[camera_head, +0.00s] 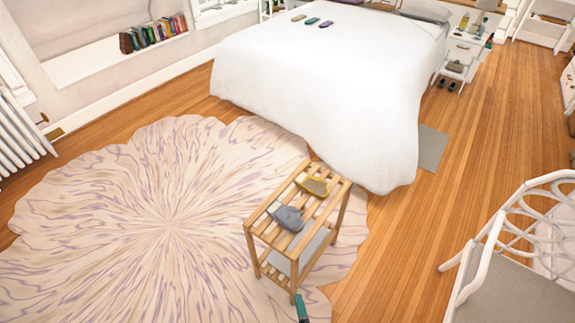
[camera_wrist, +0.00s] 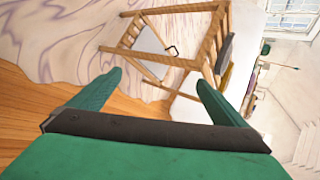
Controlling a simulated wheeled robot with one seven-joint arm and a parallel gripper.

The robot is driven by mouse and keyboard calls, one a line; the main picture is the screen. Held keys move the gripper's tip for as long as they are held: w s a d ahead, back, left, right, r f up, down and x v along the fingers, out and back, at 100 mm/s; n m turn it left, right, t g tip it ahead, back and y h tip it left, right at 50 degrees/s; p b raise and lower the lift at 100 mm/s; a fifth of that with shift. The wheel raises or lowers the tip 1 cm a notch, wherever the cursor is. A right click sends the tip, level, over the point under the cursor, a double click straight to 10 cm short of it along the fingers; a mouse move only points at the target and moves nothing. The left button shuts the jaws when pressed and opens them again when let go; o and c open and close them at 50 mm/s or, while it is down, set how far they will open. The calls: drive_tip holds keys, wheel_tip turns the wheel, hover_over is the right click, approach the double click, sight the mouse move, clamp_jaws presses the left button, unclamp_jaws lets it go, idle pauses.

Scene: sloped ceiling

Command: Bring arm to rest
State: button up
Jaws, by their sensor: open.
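My gripper (camera_wrist: 158,97) shows in the wrist view with its two green fingers spread apart and nothing between them. In the head view only a small green tip of my gripper (camera_head: 302,308) shows at the bottom edge, just below the wooden slatted rack. The rest of my arm is hidden in that view. In the wrist view the rack stands sideways beyond the fingers, apart from them.
The wooden rack (camera_head: 254,228) holds a grey item (camera_head: 288,217) and a yellowish item (camera_head: 312,185). A white bed (camera_head: 320,85) stands behind it. A white chair (camera_head: 515,290) is at the right. Bare floor (camera_head: 400,250) lies between rack and chair; a round rug (camera_head: 150,220) is left.

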drive_tip(key=s+a+r+n+t, duration=0.1)
drive_tip(key=s+r+n, duration=0.4)
drive_tip(key=r+n, duration=0.1)
drive_tip(key=s+a+r+n+t+h, duration=0.1)
drive_tip(key=s+r+n, duration=0.3)
drive_tip(key=r, duration=0.5)
drive_tip(key=s+a+r+n+t, duration=0.1)
drive_tip(key=s+r+n+t, duration=0.2)
drive_tip(key=s+r+n, duration=0.2)
wheel_tip(320, 180, up, 3)
drive_tip(key=n, duration=0.3)
drive_tip(key=shift+s, duration=0.35)
